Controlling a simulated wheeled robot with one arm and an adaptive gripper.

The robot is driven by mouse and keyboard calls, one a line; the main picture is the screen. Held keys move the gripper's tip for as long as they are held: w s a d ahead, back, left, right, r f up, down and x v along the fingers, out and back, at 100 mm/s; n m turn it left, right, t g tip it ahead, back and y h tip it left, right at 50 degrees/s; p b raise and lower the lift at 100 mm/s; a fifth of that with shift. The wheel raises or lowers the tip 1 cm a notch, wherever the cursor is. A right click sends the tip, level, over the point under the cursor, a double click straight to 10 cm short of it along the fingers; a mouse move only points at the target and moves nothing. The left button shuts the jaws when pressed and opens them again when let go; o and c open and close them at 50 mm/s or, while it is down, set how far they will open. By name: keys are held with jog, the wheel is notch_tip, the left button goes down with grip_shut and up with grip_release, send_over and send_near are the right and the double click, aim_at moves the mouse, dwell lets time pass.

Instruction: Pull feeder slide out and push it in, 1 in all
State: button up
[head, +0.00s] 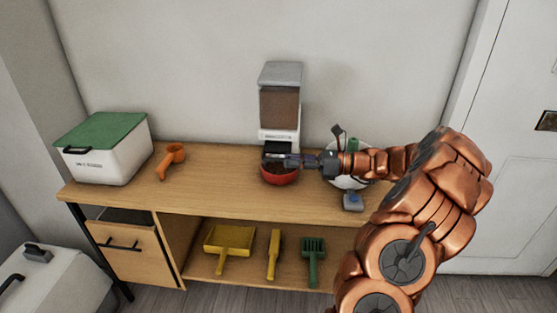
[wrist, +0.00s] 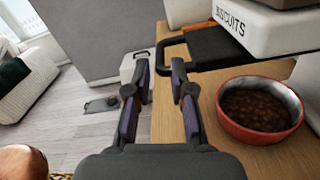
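The feeder (head: 281,104) stands against the wall, with a grey lid, brown contents in its clear hopper and a white base marked "BISCUITS" in the wrist view (wrist: 262,30). Its dark slide (wrist: 218,48) juts from under the base and ends in a black loop handle (wrist: 160,50). My gripper (wrist: 160,70) is open, its two fingers apart on either side of the handle's end; contact cannot be told. In the head view my gripper (head: 274,158) is in front of the feeder base, hiding much of the slide. A red bowl (wrist: 258,134) of brown kibble sits below the feeder.
On the wooden bench (head: 215,185) stand a white bin with green lid (head: 108,150), an orange scoop (head: 171,160) and a white bowl (head: 345,182) partly behind my arm. A yellow dustpan (head: 229,240), yellow brush and green tool lie on the shelf below.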

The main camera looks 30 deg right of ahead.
jog(key=v, duration=0.6)
jog(key=shift+d, duration=0.15)
jog(key=shift+s, duration=0.1)
jog(key=shift+c, duration=0.3)
